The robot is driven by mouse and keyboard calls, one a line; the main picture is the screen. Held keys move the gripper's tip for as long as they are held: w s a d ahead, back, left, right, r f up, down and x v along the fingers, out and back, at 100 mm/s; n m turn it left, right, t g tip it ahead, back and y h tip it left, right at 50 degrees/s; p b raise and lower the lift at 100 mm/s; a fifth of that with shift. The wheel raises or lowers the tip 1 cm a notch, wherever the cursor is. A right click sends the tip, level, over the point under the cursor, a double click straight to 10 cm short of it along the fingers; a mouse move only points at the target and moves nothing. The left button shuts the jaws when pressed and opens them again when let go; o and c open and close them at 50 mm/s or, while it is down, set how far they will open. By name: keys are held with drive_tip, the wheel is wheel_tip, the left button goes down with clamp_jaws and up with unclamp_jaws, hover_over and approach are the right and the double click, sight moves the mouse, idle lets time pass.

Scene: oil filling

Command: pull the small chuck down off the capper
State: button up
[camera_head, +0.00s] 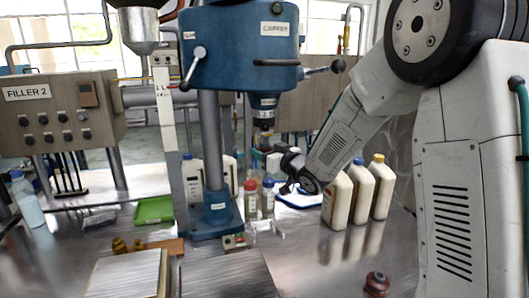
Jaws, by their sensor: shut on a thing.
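The blue capper (240,45) stands on a column at the centre, with its dark spindle (263,102) pointing down from the head. The small chuck (264,125), dark with a pale label, is at the spindle's lower end; I see no clear gap between them. My gripper (264,143) reaches in from the right, just under the capper head, and is shut on the small chuck. The fingers are small and dark here, so their exact hold is hard to make out.
Small bottles with red and yellow caps (251,199) stand below my gripper. Several cream jugs (337,200) stand to the right. A green tray (154,210) and the Filler 2 panel (62,112) are left. A dark red round part (376,284) lies front right. The front-right bench is mostly clear.

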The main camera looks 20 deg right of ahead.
drive_tip(key=shift+f, duration=0.3)
drive_tip(key=shift+f, duration=1.35)
drive_tip(key=v, duration=1.3)
idle(0.6)
